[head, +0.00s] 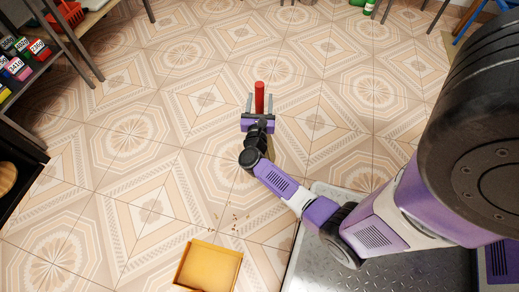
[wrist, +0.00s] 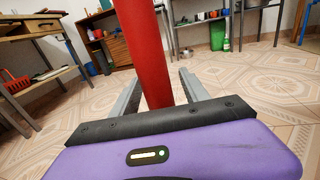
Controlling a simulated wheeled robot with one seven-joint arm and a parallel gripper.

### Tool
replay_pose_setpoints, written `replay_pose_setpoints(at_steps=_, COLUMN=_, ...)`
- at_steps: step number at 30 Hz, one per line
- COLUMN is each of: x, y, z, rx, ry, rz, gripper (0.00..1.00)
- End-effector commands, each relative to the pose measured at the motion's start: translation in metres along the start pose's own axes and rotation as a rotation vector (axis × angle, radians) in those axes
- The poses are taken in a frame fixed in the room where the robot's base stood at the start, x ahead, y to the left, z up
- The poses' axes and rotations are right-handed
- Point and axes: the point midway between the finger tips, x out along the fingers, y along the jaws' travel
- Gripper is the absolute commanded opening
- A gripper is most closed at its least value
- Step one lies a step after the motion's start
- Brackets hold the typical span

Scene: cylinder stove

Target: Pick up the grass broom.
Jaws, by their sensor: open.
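A red upright rod (head: 259,95) stands between the two fingers of my gripper (head: 260,102); it looks like the grass broom's handle. In the wrist view the red handle (wrist: 145,45) rises past the top edge, slightly tilted. My gripper (wrist: 158,88) is open there, with one grey finger on each side of the handle. I cannot tell whether either finger touches it. A small tan patch (head: 270,150), perhaps the broom's bristles, shows beside my wrist in the head view. The handle's lower part is hidden behind my gripper.
A yellow open box (head: 209,266) lies on the floor at the bottom, with small scattered bits (head: 236,222) above it. A shelf with labelled packets (head: 18,66) stands at the left. A red basket (head: 66,14) is at top left. The tiled floor around my gripper is clear.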

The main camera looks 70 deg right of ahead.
Motion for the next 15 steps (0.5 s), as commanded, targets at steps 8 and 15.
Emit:
replay_pose_setpoints(at_steps=8, x=-0.0003, y=0.0, z=0.0004, rx=0.0, ry=0.0, rz=0.0, gripper=0.3)
replay_pose_setpoints(at_steps=15, x=-0.0004, y=0.0, z=0.0003, rx=0.0, ry=0.0, rz=0.0, gripper=0.0)
